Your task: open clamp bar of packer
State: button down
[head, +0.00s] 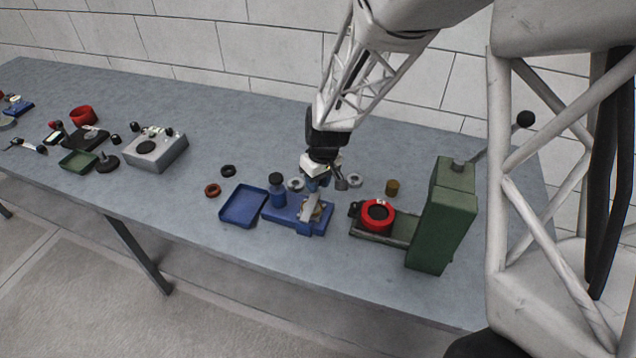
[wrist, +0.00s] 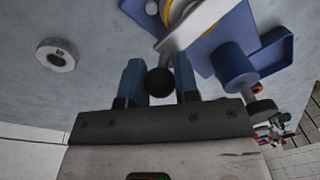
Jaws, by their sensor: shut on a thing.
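The packer (head: 284,213) is a blue device on the bench, and its blue base also shows at the top of the wrist view (wrist: 222,32). A pale metal clamp bar (wrist: 195,22) runs across it and ends in a black ball knob (wrist: 160,82). My gripper (wrist: 159,72) has its two blue fingers on either side of this knob and is shut on it. In the head view my gripper (head: 318,182) is over the packer's back right part and hides some of it. A yellow ring (wrist: 174,10) shows partly behind the bar.
A blue tray (head: 243,206) lies left of the packer. A green machine (head: 443,215) with a red ring (head: 378,214) stands to the right. A small pale ring (wrist: 56,55) lies on the bench (head: 300,270). The bench's front strip is clear.

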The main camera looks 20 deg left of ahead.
aim_at(313, 200)
jog(key=shift+s+r+t, duration=0.5)
jog(key=shift+r+t, duration=0.25)
jog(key=shift+t, duration=0.15)
jog(key=shift+s+r+t, duration=0.45)
jog(key=shift+r+t, duration=0.25)
jog(key=shift+t, duration=0.2)
jog(key=shift+s+r+t, duration=1.05)
jog(key=shift+s+t, duration=0.1)
jog(key=shift+t, duration=0.45)
jog(key=shift+s+r+n+t, duration=0.1)
jog(key=shift+s+r+t, duration=0.15)
jog(key=shift+s+t, duration=0.4)
jog(key=shift+s+r+n+t, duration=0.1)
jog(key=shift+s+r+t, duration=0.15)
jog(key=shift+s+t, duration=0.4)
jog(key=shift+s+r+n+t, duration=0.1)
jog(key=shift+s+r+t, duration=0.15)
jog(key=shift+s+t, duration=0.35)
jog(key=s+f+t, duration=0.4)
jog(key=s+t, duration=0.3)
jog(key=s, duration=0.4)
jog(key=shift+y, duration=0.3)
